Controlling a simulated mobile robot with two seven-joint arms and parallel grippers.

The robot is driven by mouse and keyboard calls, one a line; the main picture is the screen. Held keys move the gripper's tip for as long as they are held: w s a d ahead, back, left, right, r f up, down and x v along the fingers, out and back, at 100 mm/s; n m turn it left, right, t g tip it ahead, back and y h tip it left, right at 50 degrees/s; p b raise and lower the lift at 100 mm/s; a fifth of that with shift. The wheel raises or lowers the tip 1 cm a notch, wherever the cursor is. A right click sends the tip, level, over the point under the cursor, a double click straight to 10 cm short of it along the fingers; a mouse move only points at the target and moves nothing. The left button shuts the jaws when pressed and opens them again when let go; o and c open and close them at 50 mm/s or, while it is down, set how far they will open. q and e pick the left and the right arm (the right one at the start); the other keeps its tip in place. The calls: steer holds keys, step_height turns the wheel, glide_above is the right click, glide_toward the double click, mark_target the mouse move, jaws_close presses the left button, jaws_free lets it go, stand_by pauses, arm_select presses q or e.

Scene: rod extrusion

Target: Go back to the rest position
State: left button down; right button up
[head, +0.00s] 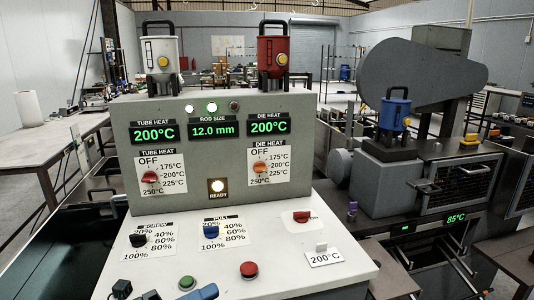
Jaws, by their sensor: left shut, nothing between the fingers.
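My right gripper is not in view.
White (160,50) and red (272,50) hoppers stand on top. A grey machine (388,185) with a blue hopper (396,110) stands right.

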arm_select(q)
steer(key=s+a+f+n+t+y+p, duration=0.1)
steer(key=a+f+n+t+y, duration=0.3)
steer(key=n, duration=0.7)
steer(key=s+a+f+n+t+y+p, duration=0.1)
steer(key=f+n+t+y+p, duration=0.1)
steer(key=f+n+y, duration=0.7)
steer(key=s+d+f+n+g, duration=0.1)
steer(key=s+f+n+g, duration=0.4)
steer(key=s+f+n, duration=0.4)
steer(key=shift+s+d+f+n+g+p, duration=0.3)
steer(key=shift+n+p, duration=0.15)
steer(key=shift+n, duration=0.55)
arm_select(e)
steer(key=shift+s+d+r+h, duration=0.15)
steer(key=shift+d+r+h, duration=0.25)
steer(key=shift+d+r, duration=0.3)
arm_select(q)
steer(key=shift+r, duration=0.1)
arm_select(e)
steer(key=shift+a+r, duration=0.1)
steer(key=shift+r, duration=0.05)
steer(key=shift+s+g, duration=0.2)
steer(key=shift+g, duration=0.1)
